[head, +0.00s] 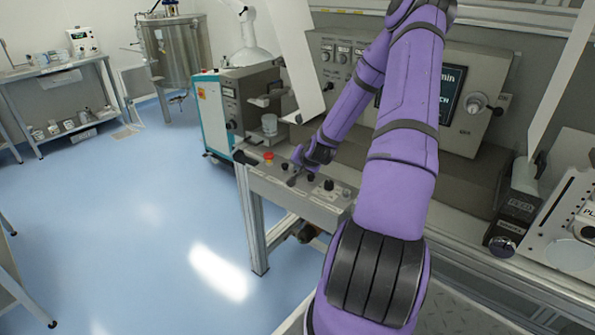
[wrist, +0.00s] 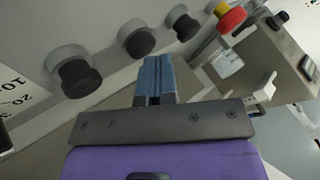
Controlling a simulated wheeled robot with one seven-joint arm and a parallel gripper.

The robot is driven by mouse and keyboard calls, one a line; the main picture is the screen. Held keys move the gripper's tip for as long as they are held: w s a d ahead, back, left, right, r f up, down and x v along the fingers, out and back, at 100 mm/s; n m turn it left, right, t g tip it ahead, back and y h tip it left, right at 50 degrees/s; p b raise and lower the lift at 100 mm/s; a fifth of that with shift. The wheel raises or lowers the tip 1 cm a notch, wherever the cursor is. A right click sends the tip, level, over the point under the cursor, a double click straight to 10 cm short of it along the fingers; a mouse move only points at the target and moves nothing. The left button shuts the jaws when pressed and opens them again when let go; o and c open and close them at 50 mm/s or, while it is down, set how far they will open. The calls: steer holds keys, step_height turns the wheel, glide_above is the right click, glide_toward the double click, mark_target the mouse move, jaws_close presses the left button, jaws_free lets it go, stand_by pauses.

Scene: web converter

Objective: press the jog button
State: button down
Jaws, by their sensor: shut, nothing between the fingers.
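A grey control panel (head: 262,181) runs along the front of the machine, with a row of black round controls. My purple arm reaches down to it from the upper right. My gripper (head: 292,181) is over the panel, beside these controls. In the wrist view its blue fingertips (wrist: 155,65) are together and empty. Three black controls on grey collars show there: a near one (wrist: 76,76), a middle one (wrist: 138,40) and a far one (wrist: 182,24). The fingertips appear just below the middle one; contact cannot be told. No readable label shows which is the jog button.
A red emergency stop (head: 268,156) on a yellow base is at the panel's left end; it also shows in the wrist view (wrist: 231,18). A grey-and-teal cabinet (head: 237,110) stands behind.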

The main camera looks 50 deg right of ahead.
steer(key=shift+r, duration=3.45)
